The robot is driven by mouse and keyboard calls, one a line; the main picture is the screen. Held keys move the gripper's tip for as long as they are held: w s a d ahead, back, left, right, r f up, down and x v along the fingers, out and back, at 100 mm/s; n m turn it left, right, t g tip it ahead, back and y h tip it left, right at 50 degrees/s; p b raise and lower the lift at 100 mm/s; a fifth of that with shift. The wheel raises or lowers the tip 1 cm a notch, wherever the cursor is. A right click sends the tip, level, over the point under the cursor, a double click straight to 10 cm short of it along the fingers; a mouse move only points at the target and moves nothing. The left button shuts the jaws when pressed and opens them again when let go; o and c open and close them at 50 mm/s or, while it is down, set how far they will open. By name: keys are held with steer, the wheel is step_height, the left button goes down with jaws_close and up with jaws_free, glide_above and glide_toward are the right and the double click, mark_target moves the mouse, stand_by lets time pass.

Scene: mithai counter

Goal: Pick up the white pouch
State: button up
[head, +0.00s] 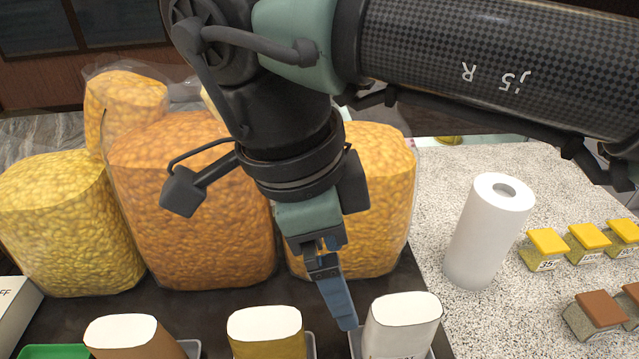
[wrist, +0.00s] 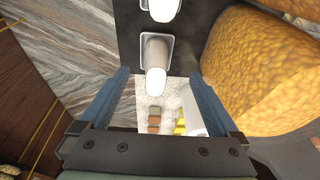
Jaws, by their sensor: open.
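The white pouch (head: 401,325) stands upright at the bottom of the head view, on a small grey tray. Its lower part is cut off by the frame edge. In the wrist view the white pouch (wrist: 156,58) shows ahead of and between the two blue fingers, in its tray. My gripper (head: 342,318) points downward just left of the pouch in the head view. In the wrist view my gripper (wrist: 160,74) is open with nothing between its fingers. One finger hides most of the other in the head view.
A yellow-brown pouch (head: 266,332) and a brown pouch (head: 130,338) stand to the left. Large clear bags of orange snacks (head: 190,200) stand behind. A white paper roll (head: 487,230) and several small yellow-lidded boxes (head: 545,248) stand on the speckled counter (head: 440,190) at right.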

mark_target(402, 309)
steer(key=shift+h, duration=0.8)
steer(key=d+f+b, duration=0.4)
steer(key=d+f, duration=0.2)
steer(key=shift+s+d, duration=0.1)
steer(key=shift+d, duration=0.1)
steer(key=shift+b+x, duration=1.35)
steer(key=shift+x, duration=1.45)
steer(key=shift+d+r, duration=0.1)
steer(key=shift+r, duration=0.05)
steer(key=shift+c, duration=1.2)
jaws_close()
